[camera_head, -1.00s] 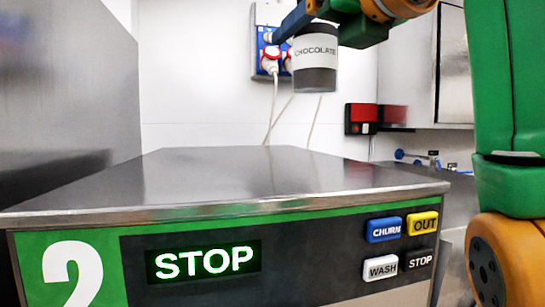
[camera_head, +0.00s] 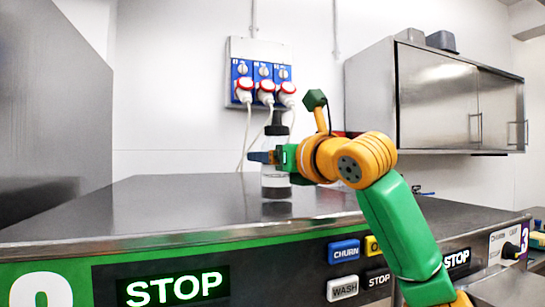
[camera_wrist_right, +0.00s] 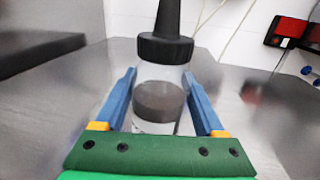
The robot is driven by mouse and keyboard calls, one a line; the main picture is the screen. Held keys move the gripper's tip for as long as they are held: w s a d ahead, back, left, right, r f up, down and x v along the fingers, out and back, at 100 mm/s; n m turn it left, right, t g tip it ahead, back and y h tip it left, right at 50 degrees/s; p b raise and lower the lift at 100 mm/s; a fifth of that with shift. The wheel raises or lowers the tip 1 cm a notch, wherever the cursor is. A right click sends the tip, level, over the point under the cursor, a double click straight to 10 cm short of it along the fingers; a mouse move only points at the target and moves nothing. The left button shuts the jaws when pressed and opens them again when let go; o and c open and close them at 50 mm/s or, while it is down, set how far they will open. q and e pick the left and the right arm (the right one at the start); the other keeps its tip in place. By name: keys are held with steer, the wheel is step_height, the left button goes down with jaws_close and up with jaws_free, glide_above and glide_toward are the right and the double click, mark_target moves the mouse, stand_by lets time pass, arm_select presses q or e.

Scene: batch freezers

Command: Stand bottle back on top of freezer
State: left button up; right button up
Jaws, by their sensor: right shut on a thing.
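A clear squeeze bottle (camera_head: 275,176) with a black cap and nozzle and dark contents stands upright at the top of freezer 2 (camera_head: 170,205). Its base is at or just above the steel surface; I cannot tell if it touches. My right gripper (camera_head: 268,157) reaches in from the right and is shut on the bottle's body. In the right wrist view the bottle (camera_wrist_right: 160,100) is between the two blue fingers (camera_wrist_right: 158,100), cap above them. My left gripper is not in view.
The freezer top is otherwise clear around the bottle. A wall socket panel (camera_head: 262,70) with hanging cables is behind it. A steel wall cabinet (camera_head: 440,95) hangs at the right. A tall grey steel panel (camera_head: 50,110) stands at the left.

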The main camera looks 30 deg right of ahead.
steer(key=shift+w+f, duration=0.15)
steer(key=shift+f, duration=0.05)
steer(key=o, duration=1.4)
steer(key=shift+w+d, duration=0.15)
steer(key=shift+w, duration=0.05)
steer(key=shift+s+r, duration=0.1)
steer(key=shift+s, duration=0.05)
steer(key=shift+s+b, duration=0.3)
steer(key=shift+s, duration=0.1)
steer(key=s, duration=0.1)
steer(key=s+b, duration=0.2)
steer(key=s, duration=0.1)
steer(key=shift+a+f, duration=0.2)
steer(key=shift+a, duration=0.1)
steer(key=s, duration=0.2)
steer(key=s+b, duration=0.1)
steer(key=s, duration=0.4)
steer(key=shift+s+a+r+b, duration=0.25)
steer(key=shift+a+r+b, duration=0.05)
steer(key=shift+a+b, duration=0.1)
steer(key=shift+w, duration=0.15)
steer(key=shift+d, duration=0.1)
